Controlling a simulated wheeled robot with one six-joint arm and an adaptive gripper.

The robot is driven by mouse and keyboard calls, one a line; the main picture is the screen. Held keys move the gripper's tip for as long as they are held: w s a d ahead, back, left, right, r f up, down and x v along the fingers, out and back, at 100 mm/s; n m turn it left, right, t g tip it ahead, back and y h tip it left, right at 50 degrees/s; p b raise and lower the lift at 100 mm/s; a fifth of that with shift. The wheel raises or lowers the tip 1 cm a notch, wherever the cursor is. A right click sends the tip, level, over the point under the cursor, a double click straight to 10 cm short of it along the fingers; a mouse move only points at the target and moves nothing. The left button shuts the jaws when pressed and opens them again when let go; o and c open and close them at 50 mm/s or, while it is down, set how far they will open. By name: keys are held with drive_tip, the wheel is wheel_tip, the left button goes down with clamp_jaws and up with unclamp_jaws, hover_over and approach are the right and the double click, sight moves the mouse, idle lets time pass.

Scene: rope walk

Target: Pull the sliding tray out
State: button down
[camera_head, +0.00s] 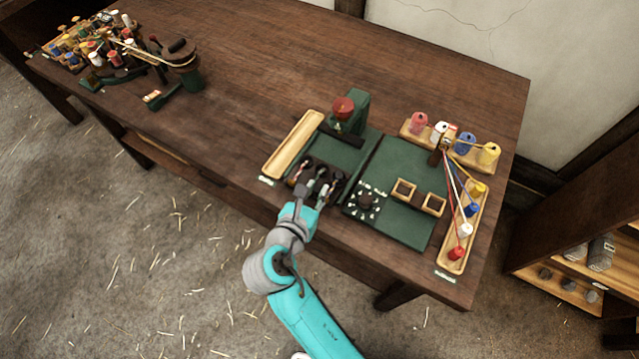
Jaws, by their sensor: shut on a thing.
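A green machine (342,150) with a red knob (343,106) stands near the table's front edge. At its front is a small dark sliding tray (337,180) with rounded hollows and a few pale and reddish bits in it. My gripper (318,192) reaches in from the front, low over this tray. It is shut on the tray's front part, though the exact grip is small and partly hidden by my own wrist. How far the tray stands out of the machine is hard to tell.
A long empty wooden tray (293,146) lies left of the machine. Several spools and a winder (177,55) crowd the far left. The table's middle is clear.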

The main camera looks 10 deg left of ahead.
drive_tip(key=c, duration=1)
unclamp_jaws()
drive_tip(key=v, duration=0.7)
drive_tip(key=shift+s, duration=0.25)
drive_tip(key=shift+a+r, duration=0.1)
wheel_tip(320, 180, up, 8)
idle(0.4)
